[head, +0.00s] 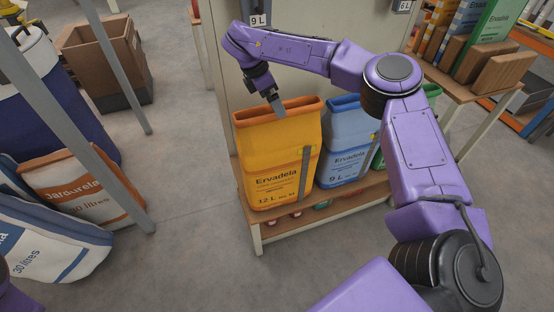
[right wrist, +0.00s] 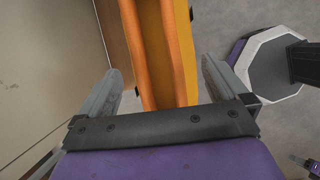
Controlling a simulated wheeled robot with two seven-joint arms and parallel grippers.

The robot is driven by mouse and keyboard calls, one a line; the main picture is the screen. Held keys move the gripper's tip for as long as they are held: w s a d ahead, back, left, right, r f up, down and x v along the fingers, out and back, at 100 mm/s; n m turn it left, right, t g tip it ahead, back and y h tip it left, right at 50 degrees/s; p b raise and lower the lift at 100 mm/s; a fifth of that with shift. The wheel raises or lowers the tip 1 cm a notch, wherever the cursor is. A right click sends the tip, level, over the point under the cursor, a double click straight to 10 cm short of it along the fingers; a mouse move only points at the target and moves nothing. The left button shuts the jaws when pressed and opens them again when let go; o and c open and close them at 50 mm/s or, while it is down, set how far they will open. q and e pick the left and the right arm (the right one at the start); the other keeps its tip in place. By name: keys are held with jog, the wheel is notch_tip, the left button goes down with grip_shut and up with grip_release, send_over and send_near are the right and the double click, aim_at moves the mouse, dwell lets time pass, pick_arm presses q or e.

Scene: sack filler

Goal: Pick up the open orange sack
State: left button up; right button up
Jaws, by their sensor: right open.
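The orange sack (head: 277,160), labelled Ervadela 12 L, stands upright on a low wooden bench with its mouth open at the top. My right gripper (head: 275,103) points down at the sack's mouth; one grey finger overlaps the rim. In the right wrist view my right gripper (right wrist: 161,68) is open, with one finger on either side of the sack's orange rim (right wrist: 146,40). Both fingers look apart from the rim. How deep they reach beside it I cannot tell.
A blue 9 L sack (head: 343,148) stands close to the right of the orange one on the bench (head: 330,210), with a green sack beyond. A pale panel (head: 300,60) rises behind. Grey posts and large sacks (head: 85,190) are at left. The floor in front is clear.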

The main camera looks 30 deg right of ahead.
jog(key=x, duration=0.2)
jog(key=p+x, duration=0.1)
jog(key=x, duration=0.4)
jog(key=shift+w+a+p, duration=0.15)
jog(key=shift+w+p, duration=0.1)
jog(key=shift+p, duration=0.05)
jog(key=shift+a, duration=0.15)
jog(key=shift+f+b, duration=0.3)
jog(key=shift+b, duration=0.2)
jog(key=c, duration=1.3)
